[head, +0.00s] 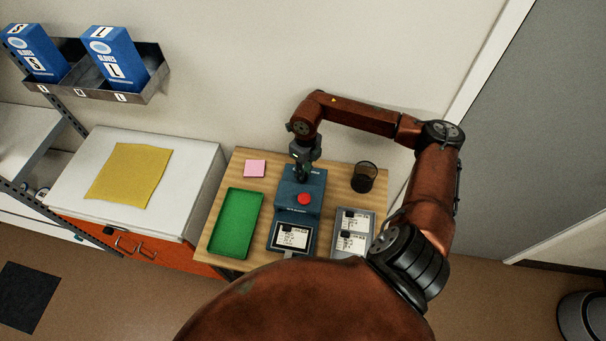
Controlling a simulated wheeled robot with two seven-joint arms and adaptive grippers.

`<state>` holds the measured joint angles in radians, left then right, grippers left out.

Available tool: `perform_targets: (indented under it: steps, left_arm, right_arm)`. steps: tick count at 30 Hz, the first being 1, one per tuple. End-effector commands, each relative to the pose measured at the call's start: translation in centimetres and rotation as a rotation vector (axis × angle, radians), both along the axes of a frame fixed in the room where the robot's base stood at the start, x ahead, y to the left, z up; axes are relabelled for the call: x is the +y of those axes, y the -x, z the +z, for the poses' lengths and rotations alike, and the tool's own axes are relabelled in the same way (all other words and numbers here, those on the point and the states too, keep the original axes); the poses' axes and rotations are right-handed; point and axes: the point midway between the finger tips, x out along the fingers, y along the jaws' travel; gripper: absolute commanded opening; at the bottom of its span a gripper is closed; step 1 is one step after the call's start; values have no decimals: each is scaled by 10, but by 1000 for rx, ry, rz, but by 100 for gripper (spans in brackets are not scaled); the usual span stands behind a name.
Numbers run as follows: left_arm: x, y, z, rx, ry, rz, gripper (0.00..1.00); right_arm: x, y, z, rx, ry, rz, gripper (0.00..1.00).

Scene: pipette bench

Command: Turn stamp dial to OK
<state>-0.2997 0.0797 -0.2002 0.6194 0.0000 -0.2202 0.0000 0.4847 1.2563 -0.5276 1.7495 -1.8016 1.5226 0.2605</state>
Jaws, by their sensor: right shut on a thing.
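The blue stamp machine (312,187) stands in the middle of the wooden table, with a red round button (304,199) on its top and a labelled card (292,237) at its front. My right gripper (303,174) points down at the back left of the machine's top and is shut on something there. The stamp dial is hidden by the gripper, and I cannot read its setting. My left gripper is not in view.
A green tray (259,225) lies left of the machine, and pink notes (255,168) lie behind the tray. A grey holder (366,219) with cards and a black mesh cup (364,176) stand on the right. A white cabinet with a yellow cloth (130,175) adjoins the table.

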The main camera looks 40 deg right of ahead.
Motion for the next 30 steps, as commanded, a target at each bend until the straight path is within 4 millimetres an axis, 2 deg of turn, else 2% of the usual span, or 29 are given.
perform_targets:
  steps: [3,15,22,30]
  left_arm:
    - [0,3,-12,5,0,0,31]
    - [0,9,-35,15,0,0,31]
    - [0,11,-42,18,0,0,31]
    - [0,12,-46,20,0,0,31]
  right_arm:
    - [-1,-2,-2,-2,4,111,0]
    - [-1,-2,-1,-2,2,457,0]
    - [-1,-2,0,-3,3,591,0]
    - [0,-2,0,-3,1,667,0]
